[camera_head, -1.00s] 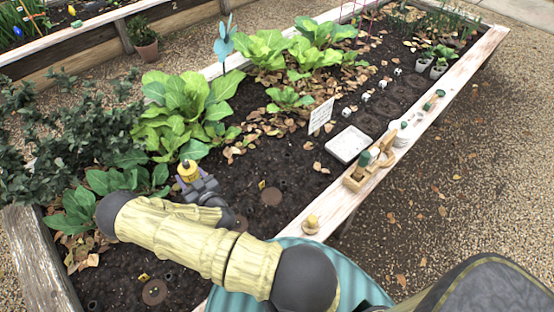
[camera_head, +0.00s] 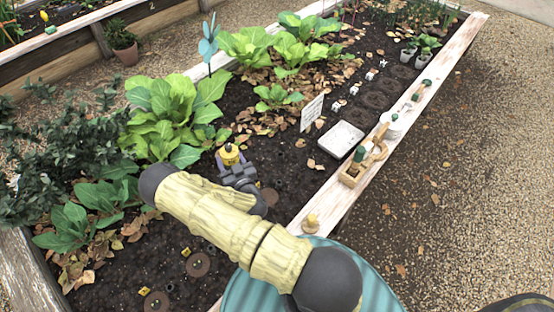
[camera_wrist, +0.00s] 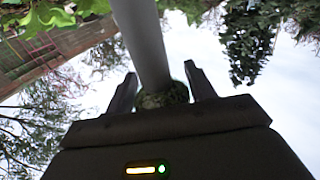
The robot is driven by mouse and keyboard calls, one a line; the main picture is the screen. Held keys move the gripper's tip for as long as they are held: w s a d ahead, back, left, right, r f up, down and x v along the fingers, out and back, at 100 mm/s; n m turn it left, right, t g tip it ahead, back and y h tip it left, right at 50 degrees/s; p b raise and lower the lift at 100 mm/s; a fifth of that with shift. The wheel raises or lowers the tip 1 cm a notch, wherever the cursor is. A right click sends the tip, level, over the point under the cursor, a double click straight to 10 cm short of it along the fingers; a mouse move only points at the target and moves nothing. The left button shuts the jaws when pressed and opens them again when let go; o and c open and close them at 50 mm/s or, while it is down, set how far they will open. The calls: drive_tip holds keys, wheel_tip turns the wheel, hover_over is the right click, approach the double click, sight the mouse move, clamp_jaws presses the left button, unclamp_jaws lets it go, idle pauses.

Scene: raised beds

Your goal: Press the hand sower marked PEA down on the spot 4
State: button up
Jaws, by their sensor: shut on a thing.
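My gripper (camera_head: 232,164) is shut on a sower with a yellow top (camera_head: 229,153), held over the dark soil of the near bed. In the wrist view a grey shaft (camera_wrist: 143,40) ends in a dark green, rough-looking knob between my two fingers (camera_wrist: 163,92). No PEA mark is legible, and the sower's lower end is hidden. Round brown spots lie in the soil: one at the front (camera_head: 157,302), one beyond it (camera_head: 198,265), and one partly behind my arm (camera_head: 268,198). Small yellow tags stand by the two nearer ones; I cannot read their numbers.
Leafy plants (camera_head: 175,115) stand left of my gripper. A white sign (camera_head: 312,112) and a pale tray (camera_head: 340,139) are on the soil to the right. A wooden holder (camera_head: 352,173) and a small yellowish piece (camera_head: 311,223) sit on the bed's plank edge.

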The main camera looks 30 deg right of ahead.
drive_tip(key=shift+d, duration=0.5)
drive_tip(key=shift+d+f+h+b, duration=0.2)
drive_tip(key=shift+f+h+b, duration=0.1)
drive_tip(key=shift+b, duration=0.1)
drive_tip(key=s+d+f+m+g+h+b, duration=0.1)
drive_tip(key=d+f+m+h+b, duration=0.4)
drive_tip(key=d+b, duration=0.6)
wheel_tip(320, 180, down, 2)
drive_tip(key=h+b, duration=0.2)
drive_tip(key=b, duration=0.1)
drive_tip(key=shift+d+g, duration=0.3)
drive_tip(key=shift+g, duration=0.1)
drive_tip(key=shift+f, duration=0.2)
